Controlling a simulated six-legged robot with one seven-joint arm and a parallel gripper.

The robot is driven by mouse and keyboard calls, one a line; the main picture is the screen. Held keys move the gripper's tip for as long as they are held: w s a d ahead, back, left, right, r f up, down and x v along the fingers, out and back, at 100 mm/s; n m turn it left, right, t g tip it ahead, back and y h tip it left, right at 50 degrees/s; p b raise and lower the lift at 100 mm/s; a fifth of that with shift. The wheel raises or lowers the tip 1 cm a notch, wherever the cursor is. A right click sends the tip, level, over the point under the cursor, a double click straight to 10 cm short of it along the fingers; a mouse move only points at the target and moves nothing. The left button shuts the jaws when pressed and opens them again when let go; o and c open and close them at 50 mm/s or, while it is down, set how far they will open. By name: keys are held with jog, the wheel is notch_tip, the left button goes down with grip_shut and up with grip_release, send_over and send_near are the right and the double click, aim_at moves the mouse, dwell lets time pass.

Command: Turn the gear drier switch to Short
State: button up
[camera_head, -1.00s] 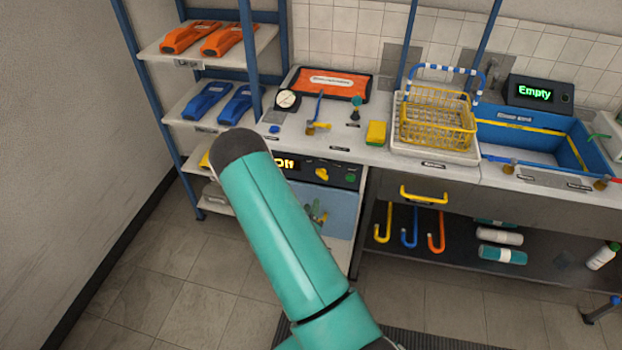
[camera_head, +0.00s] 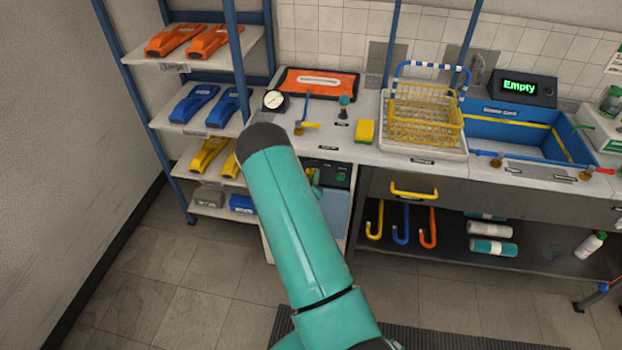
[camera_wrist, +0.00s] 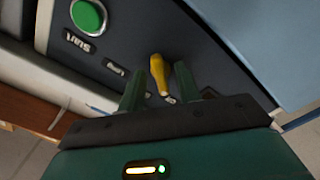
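The drier's dark control panel (camera_head: 338,173) is under the bench's left part, mostly hidden by my teal arm in the head view. In the wrist view the panel carries a yellow switch knob (camera_wrist: 160,73) with a narrow grip and a large green round button (camera_wrist: 88,17) at upper left. My gripper (camera_wrist: 159,83) is open, with one dark green finger on each side of the yellow knob. Small gaps seem to show between fingers and knob, so I cannot tell that they touch. Small labels near the knob are too blurred to read. The panel's display is hidden.
A blue-post shelf (camera_head: 198,130) with orange, blue and yellow tools stands at left. On the bench (camera_head: 368,155) are a gauge (camera_head: 274,100), a sponge (camera_head: 365,131) and a yellow basket (camera_head: 421,115). Hooks and bottles sit below at right. Floor at left is free.

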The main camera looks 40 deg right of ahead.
jog(key=shift+d, duration=0.1)
grip_shut()
jog(key=shift+w+m, duration=0.1)
jog(key=shift+m, duration=0.2)
jog(key=m, duration=0.9)
dwell(0.4)
dwell(0.3)
grip_release()
